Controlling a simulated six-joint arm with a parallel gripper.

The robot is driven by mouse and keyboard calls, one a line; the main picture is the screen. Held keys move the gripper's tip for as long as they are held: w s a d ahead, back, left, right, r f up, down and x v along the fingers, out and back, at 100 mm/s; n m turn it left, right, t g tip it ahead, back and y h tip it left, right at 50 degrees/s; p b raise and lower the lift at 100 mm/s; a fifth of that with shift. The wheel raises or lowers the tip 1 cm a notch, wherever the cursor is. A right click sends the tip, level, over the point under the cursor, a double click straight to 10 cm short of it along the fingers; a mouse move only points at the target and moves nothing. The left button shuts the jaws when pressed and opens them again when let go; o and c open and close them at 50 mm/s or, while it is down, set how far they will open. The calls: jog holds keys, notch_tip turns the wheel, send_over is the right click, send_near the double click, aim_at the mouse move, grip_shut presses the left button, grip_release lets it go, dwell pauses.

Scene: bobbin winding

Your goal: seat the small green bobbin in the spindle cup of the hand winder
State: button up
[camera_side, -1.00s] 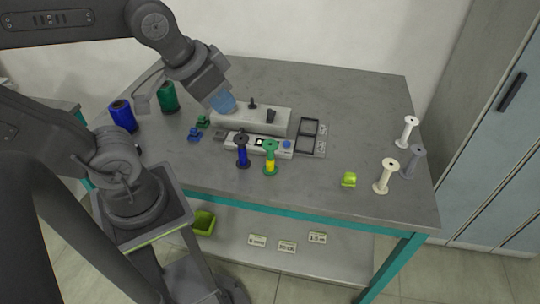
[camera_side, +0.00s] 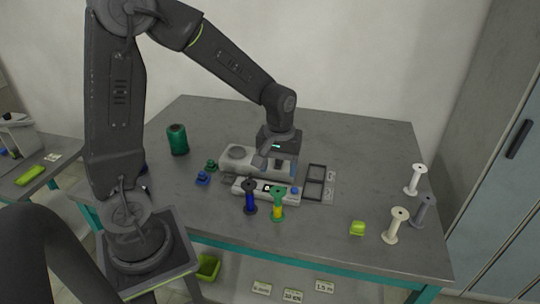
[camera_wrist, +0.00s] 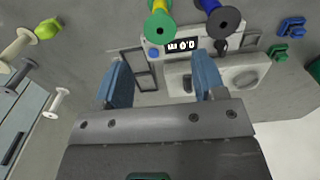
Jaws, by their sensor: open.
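A small bobbin with green flanges and a yellow and green body (camera_side: 278,206) stands upright at the table's front, before the hand winder. Its green top flange also shows at the upper edge of the wrist view (camera_wrist: 160,27). The hand winder (camera_side: 228,160) is a pale housing with a round part on top; in the wrist view it lies ahead and to the right (camera_wrist: 245,76). My gripper (camera_wrist: 160,72) has its two blue fingers apart with nothing held between them. In the side view my gripper (camera_side: 272,158) is above the winder's right part, partly hiding it; its fingertips are hard to make out there.
A dark-flanged blue bobbin (camera_side: 250,198) stands beside the green one. A counter box with display (camera_side: 258,189) and black frames (camera_side: 316,181) sit by the winder. White and grey spools and a lime block (camera_side: 357,229) stand at right.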

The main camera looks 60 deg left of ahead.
aim_at(278, 191)
jog(key=shift+f, duration=3.8)
jog(key=c, duration=0.6)
jog(key=shift+r, duration=2.6)
jog(key=a+r+n, duration=0.3)
jog(key=a, duration=1)
jog(key=a+r+n, duration=0.3)
jog(key=a+r, duration=0.1)
jog(key=a, duration=1)
jog(key=shift+w+f, duration=0.15)
jog(key=shift+f, duration=2.25)
